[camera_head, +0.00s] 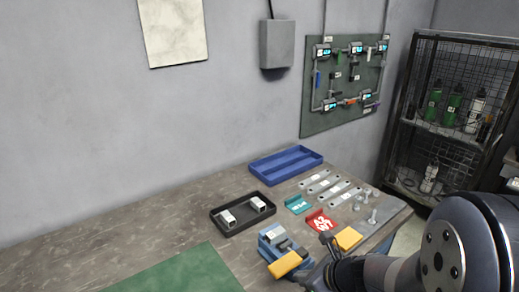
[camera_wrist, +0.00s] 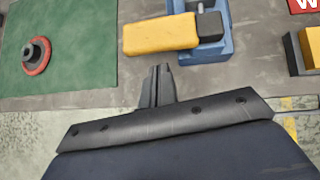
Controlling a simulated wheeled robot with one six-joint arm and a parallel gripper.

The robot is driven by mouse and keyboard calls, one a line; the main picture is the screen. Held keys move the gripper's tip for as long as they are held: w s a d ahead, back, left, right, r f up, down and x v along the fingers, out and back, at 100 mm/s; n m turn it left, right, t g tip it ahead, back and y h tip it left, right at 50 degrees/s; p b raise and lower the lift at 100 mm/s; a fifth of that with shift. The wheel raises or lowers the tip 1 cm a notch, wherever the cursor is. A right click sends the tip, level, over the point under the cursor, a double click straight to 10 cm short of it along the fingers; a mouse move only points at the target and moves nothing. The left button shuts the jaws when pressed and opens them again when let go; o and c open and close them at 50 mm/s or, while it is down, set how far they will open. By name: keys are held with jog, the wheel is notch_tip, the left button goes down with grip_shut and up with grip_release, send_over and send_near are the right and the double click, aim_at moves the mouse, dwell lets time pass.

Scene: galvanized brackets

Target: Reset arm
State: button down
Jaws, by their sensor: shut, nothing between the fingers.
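My gripper (camera_wrist: 157,85) shows in the wrist view with its two dark fingers together and nothing between them. It hangs over the front edge of the workbench, just short of a blue fixture (camera_wrist: 212,45) with a yellow block (camera_wrist: 160,35) on its left. The fingertips look apart from both. In the head view my arm comes in from the lower right, and the blue fixture (camera_head: 268,240) with its yellow block (camera_head: 287,263) is just left of it. I cannot make out the fingertips clearly there.
A green mat (camera_head: 180,272) lies at the front; a dark knob with a red ring (camera_wrist: 37,56) sits on it. A black tray (camera_head: 228,230) holds metal brackets. A blue tray (camera_head: 286,165), flat plates, red and teal tags and another yellow block (camera_head: 348,238) are on the bench.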

jog(key=shift+w+n, duration=0.1)
jog(key=shift+n, duration=0.2)
jog(key=shift+d+n+g+y+p, duration=0.4)
jog(key=shift+d+n+g+y, duration=0.2)
jog(key=shift+d+n+g, duration=0.3)
jog(key=shift+w+d+n+g+y+p, duration=0.1)
jog(key=shift+w+d+n+g+y, duration=0.1)
jog(key=shift+d+n+g, duration=0.45)
jog(key=shift+w+d+n+g+y+p, duration=0.15)
jog(key=shift+d+n+g, duration=0.25)
jog(key=shift+n, duration=0.5)
jog(key=shift+w+d+n+g+y+p, duration=0.1)
jog(key=shift+d+n+g+y, duration=0.15)
jog(key=shift+d+n+g, duration=0.4)
jog(key=shift+a, duration=0.15)
jog(key=shift+s, duration=0.1)
